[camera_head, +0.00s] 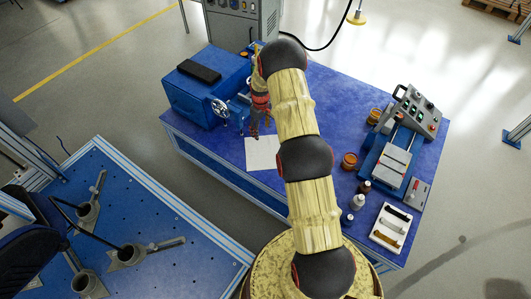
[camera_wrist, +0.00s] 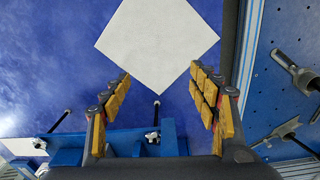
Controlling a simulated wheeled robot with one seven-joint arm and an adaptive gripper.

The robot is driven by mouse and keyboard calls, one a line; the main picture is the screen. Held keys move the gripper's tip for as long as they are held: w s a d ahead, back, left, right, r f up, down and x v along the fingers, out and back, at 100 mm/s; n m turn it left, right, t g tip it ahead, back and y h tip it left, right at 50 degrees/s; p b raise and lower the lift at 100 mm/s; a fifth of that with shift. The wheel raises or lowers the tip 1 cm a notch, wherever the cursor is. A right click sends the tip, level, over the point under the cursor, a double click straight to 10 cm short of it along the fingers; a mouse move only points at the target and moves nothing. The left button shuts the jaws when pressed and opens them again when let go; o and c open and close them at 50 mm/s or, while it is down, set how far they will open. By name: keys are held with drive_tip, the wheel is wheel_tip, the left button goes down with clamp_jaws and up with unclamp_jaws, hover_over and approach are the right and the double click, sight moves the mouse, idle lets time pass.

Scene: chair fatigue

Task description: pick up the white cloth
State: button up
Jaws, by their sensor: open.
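The white cloth (camera_head: 263,154) lies flat on the blue table, left of my arm in the head view. In the wrist view the cloth (camera_wrist: 158,38) is a pale square turned cornerwise, one corner pointing toward my gripper. My gripper (camera_head: 261,129) hangs at the cloth's far edge in the head view, fingers pointing down. In the wrist view the gripper (camera_wrist: 160,76) is open and empty, its yellow-padded fingers on either side of that near corner. The cloth appears apart from the fingers; the exact height above it is hard to tell.
A blue machine with a handwheel (camera_head: 197,88) stands left of my gripper. On the table's right are a control-box device (camera_head: 412,112), brown jars (camera_head: 349,160), small bottles (camera_head: 358,202) and a white tray (camera_head: 380,235). A separate blue bench (camera_head: 150,215) stands front left.

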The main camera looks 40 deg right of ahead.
hover_over(266, 153)
drive_tip(key=w, duration=0.1)
wheel_tip(266, 153, down, 7)
drive_tip(key=shift+d+f+b, duration=0.15)
drive_tip(key=shift+f+b, duration=2.5)
drive_tip(key=shift+f, duration=2.15)
drive_tip(key=shift+f, duration=0.1)
drive_tip(key=shift+s+f+g, duration=0.3)
drive_tip(key=shift+s, duration=0.05)
clamp_jaws()
wheel_tip(266, 153, up, 12)
drive_tip(key=p, duration=0.5)
drive_tip(key=shift+w+r+p, duration=0.25)
drive_tip(key=shift+p, duration=0.1)
